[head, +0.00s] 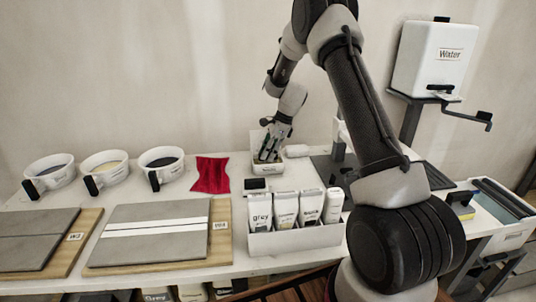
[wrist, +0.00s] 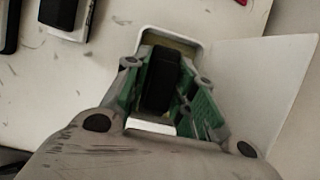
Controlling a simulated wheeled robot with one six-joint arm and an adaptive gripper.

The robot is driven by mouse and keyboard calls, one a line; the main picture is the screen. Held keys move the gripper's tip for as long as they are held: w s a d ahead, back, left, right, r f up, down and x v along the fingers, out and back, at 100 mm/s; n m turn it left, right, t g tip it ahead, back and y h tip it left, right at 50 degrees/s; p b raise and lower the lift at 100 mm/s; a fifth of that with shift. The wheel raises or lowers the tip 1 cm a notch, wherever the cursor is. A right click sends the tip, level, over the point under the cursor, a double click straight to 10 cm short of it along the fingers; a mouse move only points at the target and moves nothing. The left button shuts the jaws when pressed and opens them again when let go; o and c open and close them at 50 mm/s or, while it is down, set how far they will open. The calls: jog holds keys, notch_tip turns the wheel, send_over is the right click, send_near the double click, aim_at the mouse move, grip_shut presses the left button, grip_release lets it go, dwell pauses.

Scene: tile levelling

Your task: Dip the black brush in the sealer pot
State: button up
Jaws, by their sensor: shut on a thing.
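My gripper (head: 268,151) reaches down at the back of the table, right over a small white pot (head: 267,169) with a label on its front. In the wrist view its green-padded fingers (wrist: 162,95) are shut on a black block-shaped handle, the black brush (wrist: 160,80). The white pot's rim (wrist: 170,36) surrounds the brush in that view, with a yellowish inside partly showing. A pale upright panel, like an open lid (wrist: 262,70), stands beside the pot. The brush's lower end is hidden, so I cannot tell how deep it sits.
A black-topped block (head: 256,184) lies just in front of the pot. A white box of bags (head: 295,241) stands nearer. A red cloth (head: 211,174), several white buckets (head: 104,171) and tile boards (head: 217,256) are at left. A water tank (head: 435,60) is at right.

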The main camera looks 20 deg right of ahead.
jog(key=shift+r, duration=5.8)
